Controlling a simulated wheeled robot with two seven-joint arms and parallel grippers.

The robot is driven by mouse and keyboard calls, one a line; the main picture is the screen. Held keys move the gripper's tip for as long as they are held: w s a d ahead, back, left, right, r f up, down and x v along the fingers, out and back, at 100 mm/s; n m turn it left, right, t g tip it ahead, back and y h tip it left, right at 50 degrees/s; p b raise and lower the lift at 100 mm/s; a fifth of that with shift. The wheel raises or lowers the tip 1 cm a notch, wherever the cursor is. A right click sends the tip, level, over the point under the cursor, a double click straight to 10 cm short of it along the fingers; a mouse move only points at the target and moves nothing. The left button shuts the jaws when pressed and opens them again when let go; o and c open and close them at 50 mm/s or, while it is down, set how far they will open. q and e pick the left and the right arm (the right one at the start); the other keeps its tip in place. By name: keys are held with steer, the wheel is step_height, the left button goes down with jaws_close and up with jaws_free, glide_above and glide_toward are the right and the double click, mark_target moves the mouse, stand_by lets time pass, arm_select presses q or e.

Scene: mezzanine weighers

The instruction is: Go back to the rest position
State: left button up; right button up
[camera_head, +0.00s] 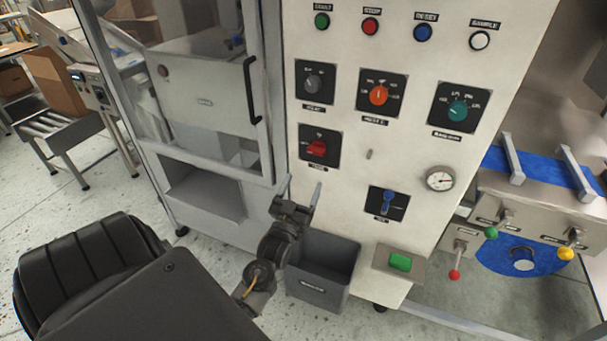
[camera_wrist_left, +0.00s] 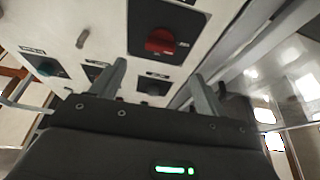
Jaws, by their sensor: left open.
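My left gripper (camera_head: 303,196) is in front of the lower left part of the white control panel (camera_head: 340,215), below the red rotary knob (camera_head: 317,148). Its two fingers are spread apart with nothing between them. In the left wrist view the open fingers (camera_wrist_left: 158,85) point toward the panel, and the red knob (camera_wrist_left: 160,41) shows beyond them. The gripper appears apart from the panel, though the exact gap is hard to tell. My right gripper is not in either view.
A grey bin (camera_head: 322,285) stands on the floor just below and beside my left gripper. A glazed cabinet door with a black handle (camera_head: 250,92) is to the left. A green button box (camera_head: 400,262) juts out at lower right.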

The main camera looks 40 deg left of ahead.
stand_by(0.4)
arm_select(q)
steer(key=s+d+f+m+g+h, duration=0.3)
steer(key=d+f+g+h, duration=0.2)
steer(key=d+f, duration=0.2)
steer(key=s+d+f+m+g+h, duration=0.15)
steer(key=s+d+g, duration=0.25)
steer(key=s, duration=0.4)
steer(key=s+d+f+m+g, duration=0.1)
steer(key=s+d+f+g, duration=0.25)
steer(key=s, duration=0.35)
steer(key=s+d+f+m+g+h, duration=0.1)
steer(key=s+d+f+g, duration=0.15)
steer(key=s+g, duration=0.4)
steer(key=s+f, duration=0.2)
steer(key=f, duration=1.1)
steer(key=s+f, duration=0.2)
steer(key=f, duration=1.2)
steer(key=s+a+f+g, duration=0.1)
steer(key=s+a+f, duration=0.1)
steer(key=s+f, duration=1.2)
steer(key=shift+s+f, duration=0.3)
steer(key=shift+s, duration=0.5)
